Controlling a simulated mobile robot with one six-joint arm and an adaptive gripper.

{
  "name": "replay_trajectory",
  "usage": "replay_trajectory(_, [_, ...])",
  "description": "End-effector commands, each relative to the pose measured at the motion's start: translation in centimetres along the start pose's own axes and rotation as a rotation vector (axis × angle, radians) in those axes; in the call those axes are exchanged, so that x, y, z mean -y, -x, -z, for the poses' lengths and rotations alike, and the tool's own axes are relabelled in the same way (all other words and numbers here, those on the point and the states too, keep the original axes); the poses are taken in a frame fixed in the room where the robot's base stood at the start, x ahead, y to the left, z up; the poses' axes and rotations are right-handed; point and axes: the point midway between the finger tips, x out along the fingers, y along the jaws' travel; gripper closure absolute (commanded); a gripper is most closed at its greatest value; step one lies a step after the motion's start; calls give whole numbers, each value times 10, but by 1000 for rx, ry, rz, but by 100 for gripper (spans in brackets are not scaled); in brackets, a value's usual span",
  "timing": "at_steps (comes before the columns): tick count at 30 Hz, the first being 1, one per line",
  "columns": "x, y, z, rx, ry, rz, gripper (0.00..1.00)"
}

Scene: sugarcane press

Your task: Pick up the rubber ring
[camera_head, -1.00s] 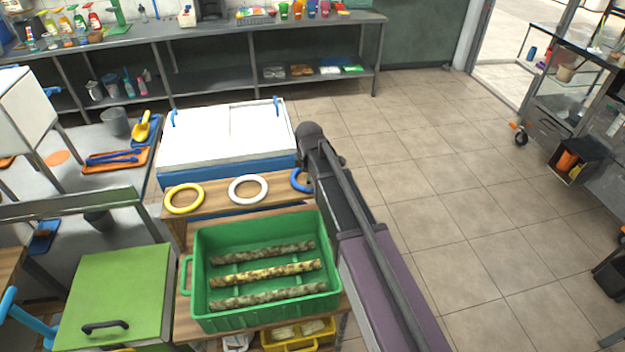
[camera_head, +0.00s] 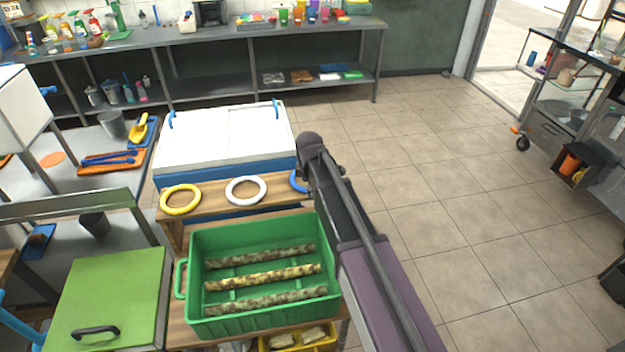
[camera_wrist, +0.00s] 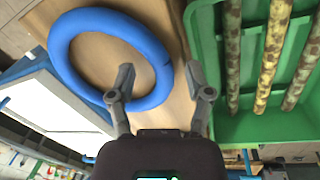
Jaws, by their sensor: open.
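Three rings lie in a row on a wooden shelf (camera_head: 216,209): a yellow ring (camera_head: 180,199), a white ring (camera_head: 246,190) and a blue ring (camera_head: 296,181). The blue ring is partly hidden behind my arm in the head view. In the wrist view the blue ring (camera_wrist: 75,82) is large and close, lying on the wood. My gripper (camera_wrist: 160,80) is open, its fingertips near the ring's edge on the side facing the green crate. One finger overlaps the ring in the picture; I cannot tell whether it touches. Nothing is between the fingers except part of the ring's rim.
A green crate (camera_head: 188,260) with three cane stalks (camera_head: 262,277) stands in front of the shelf, close to my gripper. A white-lidded cooler (camera_head: 225,138) is behind the rings.

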Motion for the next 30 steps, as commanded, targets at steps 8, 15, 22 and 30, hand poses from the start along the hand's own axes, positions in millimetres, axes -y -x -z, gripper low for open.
replay_trajectory(8, [0,0,0,0,0,0,35])
replay_trajectory(15, [0,0,0,0,0,0,100])
replay_trajectory(22, [0,0,0,0,-1,0,100])
replay_trajectory(30, [-1,2,0,0,-1,0,100])
